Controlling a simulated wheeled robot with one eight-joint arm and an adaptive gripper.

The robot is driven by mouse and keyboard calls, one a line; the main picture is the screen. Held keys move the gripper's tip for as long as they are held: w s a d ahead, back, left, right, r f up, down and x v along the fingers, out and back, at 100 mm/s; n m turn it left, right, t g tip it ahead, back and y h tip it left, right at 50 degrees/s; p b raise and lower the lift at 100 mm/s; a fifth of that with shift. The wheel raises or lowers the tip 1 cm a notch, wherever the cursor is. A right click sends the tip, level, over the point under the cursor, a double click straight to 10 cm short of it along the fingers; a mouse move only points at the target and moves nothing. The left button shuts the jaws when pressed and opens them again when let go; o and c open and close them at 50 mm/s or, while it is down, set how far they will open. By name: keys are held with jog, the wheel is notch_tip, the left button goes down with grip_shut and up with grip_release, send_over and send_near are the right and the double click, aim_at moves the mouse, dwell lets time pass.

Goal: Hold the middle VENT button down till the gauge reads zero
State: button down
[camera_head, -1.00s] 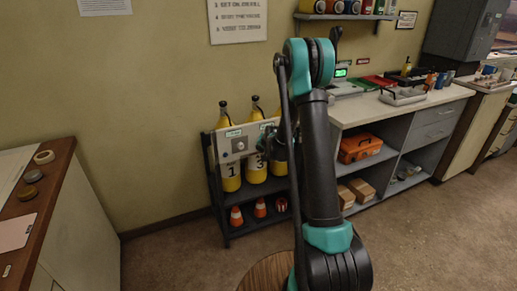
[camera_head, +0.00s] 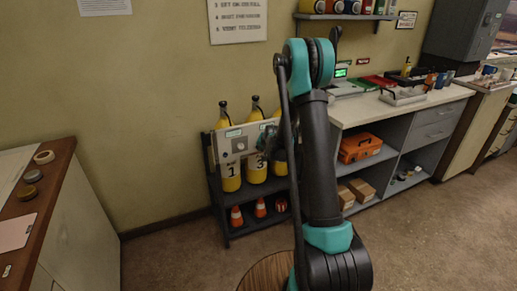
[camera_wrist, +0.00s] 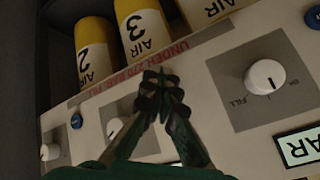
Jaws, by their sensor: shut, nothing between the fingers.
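A pale control panel (camera_head: 225,147) runs along the front of yellow numbered cylinders in the head view. In the wrist view the panel (camera_wrist: 225,65) shows white knobs, including a large right one (camera_wrist: 267,76) on a grey plate. A blue button (camera_wrist: 77,121) sits at the left and another blue button (camera_wrist: 312,16) at the right edge. My gripper (camera_wrist: 162,82) is shut and empty, with its tips over the panel between two knobs. No middle button shows there; the gripper covers that part. Contact cannot be told. I cannot read any gauge.
Cylinders (camera_wrist: 143,32) stand beyond the panel edge. They stand in a dark rack (camera_head: 226,214), with small orange cones (camera_head: 236,216) on its lower shelf. A counter (camera_head: 365,107) is at the right, and a cabinet (camera_head: 85,225) at the left.

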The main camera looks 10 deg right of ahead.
jog(key=shift+s, duration=0.1)
jog(key=shift+s+d, duration=0.25)
jog(key=shift+s, duration=0.45)
jog(key=s, duration=0.1)
jog(key=s+d, duration=0.1)
jog(key=s, duration=0.2)
jog(key=shift+s+d, duration=0.25)
jog(key=shift+s, duration=0.15)
dwell(0.3)
jog(key=s+d+r+n+g, duration=0.1)
jog(key=s+r, duration=0.1)
jog(key=s, duration=1.1)
jog(key=s+d+r+n+g+h, duration=0.1)
jog(key=s+r+n+g, duration=0.1)
jog(key=s, duration=1.1)
jog(key=s+d+r+n+g, duration=0.1)
jog(key=s+r+n, duration=0.1)
jog(key=s, duration=1.1)
jog(key=shift+s+d+r+h, duration=0.3)
jog(key=shift+r+h, duration=0.1)
jog(key=shift+r, duration=0.2)
